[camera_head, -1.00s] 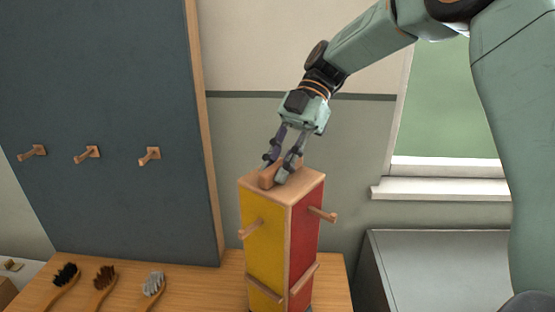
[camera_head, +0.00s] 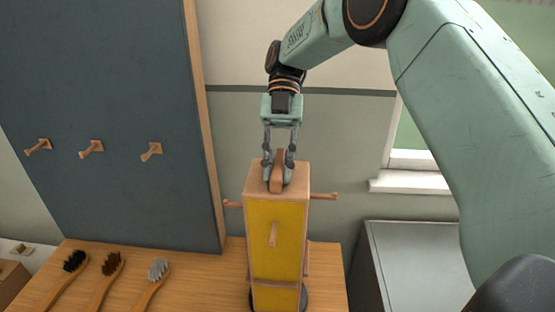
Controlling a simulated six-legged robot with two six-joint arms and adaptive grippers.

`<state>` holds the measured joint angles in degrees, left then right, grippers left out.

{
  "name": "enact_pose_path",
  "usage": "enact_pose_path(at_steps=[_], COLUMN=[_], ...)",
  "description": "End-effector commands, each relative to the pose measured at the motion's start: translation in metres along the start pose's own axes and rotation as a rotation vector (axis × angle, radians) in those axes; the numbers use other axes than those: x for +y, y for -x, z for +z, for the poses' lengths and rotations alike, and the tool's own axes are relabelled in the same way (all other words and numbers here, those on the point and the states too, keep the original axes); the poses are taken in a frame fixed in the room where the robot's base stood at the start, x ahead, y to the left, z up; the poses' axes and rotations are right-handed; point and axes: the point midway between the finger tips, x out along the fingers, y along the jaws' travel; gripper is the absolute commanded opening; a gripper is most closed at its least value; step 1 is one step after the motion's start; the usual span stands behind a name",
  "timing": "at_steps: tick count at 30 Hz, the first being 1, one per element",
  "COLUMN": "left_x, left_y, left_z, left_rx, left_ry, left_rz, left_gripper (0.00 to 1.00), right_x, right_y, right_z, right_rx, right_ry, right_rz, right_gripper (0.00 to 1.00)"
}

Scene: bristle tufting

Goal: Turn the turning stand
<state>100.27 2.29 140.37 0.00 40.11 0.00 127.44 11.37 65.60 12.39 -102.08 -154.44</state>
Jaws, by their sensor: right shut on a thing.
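The turning stand (camera_head: 290,225) is a tall four-sided wooden block on a dark round base, standing on the wooden table. Its yellow face points toward me, with a wooden peg and a ledge below it. Pegs also stick out to the left and right. My right gripper (camera_head: 277,178) comes down from above and is shut on the wooden handle (camera_head: 277,160) on the stand's top. The red face is out of sight or too edge-on to make out. My left gripper is not in view.
Three wooden-handled brushes, black (camera_head: 74,262), brown (camera_head: 112,264) and grey (camera_head: 158,270), lie on the table (camera_head: 205,275) left of the stand. A dark board (camera_head: 110,90) with three pegs stands behind them. A grey cabinet (camera_head: 410,260) is at the right.

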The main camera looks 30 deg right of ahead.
Motion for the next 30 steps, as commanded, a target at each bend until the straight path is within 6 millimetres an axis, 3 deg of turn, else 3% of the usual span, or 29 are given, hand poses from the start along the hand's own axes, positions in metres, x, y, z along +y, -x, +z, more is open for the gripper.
enact_pose_path(at_steps=[17, 18, 25, 30], left_x=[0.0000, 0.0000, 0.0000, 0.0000], left_y=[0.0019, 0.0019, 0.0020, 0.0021], left_z=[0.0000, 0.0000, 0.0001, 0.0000], left_rx=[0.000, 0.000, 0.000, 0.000], left_ry=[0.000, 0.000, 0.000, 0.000], left_rz=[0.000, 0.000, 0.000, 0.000], left_gripper=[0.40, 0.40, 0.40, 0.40], right_x=[-0.0015, -0.0014, -0.0012, -0.0011], right_y=[-0.0017, -0.0017, -0.0006, -0.0001], right_z=[0.0025, 0.0026, 0.0018, 0.0014], right_rx=[0.001, 0.001, 0.000, 0.000], right_ry=[0.020, 0.020, 0.021, 0.022], right_rz=[-0.023, -0.022, -0.021, -0.020], right_gripper=[0.00, 0.23, 0.42, 0.43])
